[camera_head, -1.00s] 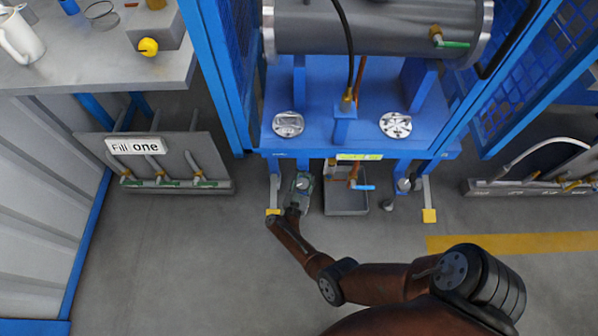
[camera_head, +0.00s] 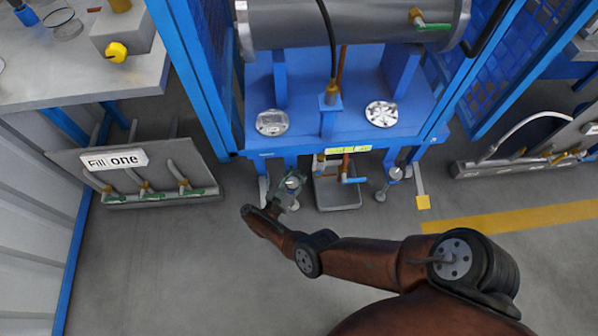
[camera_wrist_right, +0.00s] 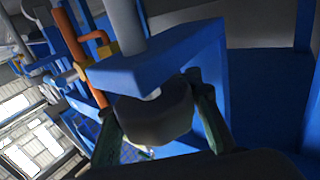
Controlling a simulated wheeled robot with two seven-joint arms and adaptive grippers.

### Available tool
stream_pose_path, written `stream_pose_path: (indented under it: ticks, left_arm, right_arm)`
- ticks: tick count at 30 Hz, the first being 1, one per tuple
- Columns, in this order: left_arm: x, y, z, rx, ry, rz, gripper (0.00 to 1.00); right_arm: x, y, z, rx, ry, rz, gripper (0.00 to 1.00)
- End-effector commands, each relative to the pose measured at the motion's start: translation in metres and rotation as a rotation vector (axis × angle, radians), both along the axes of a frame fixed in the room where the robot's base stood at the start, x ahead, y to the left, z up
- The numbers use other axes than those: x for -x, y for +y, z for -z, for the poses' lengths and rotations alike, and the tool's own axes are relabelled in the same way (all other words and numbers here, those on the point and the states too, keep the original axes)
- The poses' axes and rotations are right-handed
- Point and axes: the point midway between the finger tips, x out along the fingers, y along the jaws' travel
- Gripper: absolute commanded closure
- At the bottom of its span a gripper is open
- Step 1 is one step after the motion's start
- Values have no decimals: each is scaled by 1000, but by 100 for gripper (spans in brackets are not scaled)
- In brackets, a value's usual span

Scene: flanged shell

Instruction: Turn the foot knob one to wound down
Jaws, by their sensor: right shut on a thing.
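The blue stand (camera_head: 345,133) carries a large grey cylinder, with feet under its front edge. Foot knob one, a dark grey faceted knob (camera_wrist_right: 152,118), sits below a blue bracket in the right wrist view, under a grey post. My right gripper (camera_head: 290,186) is at the front left foot in the head view. Its green fingers lie on both sides of the knob in the wrist view (camera_wrist_right: 160,122), shut on it. The gripper hides most of this knob in the head view. The front right foot (camera_head: 388,183) stands free. My left gripper is not in view.
A grey drip tray (camera_head: 337,194) stands on the floor just right of my right gripper, below brass valves. The "Fill one" panel (camera_head: 160,197) is at the left, with a workbench above. Open floor lies in front.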

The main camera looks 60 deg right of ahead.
Motion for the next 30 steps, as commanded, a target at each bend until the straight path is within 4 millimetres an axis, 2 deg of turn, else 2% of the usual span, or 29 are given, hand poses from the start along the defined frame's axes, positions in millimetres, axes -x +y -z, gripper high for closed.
stream_pose_path:
  ticks: [1,8,9,19,30]
  left_arm:
    - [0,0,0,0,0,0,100]
    - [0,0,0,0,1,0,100]
    - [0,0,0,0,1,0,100]
    - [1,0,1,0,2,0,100]
    - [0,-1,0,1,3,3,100]
  right_arm:
    - [9,5,7,-9,11,11,100]
    - [9,4,7,-8,11,11,100]
    - [9,4,7,-9,11,11,80]
    - [5,2,4,-5,5,6,57]
    - [2,7,2,-3,2,2,57]
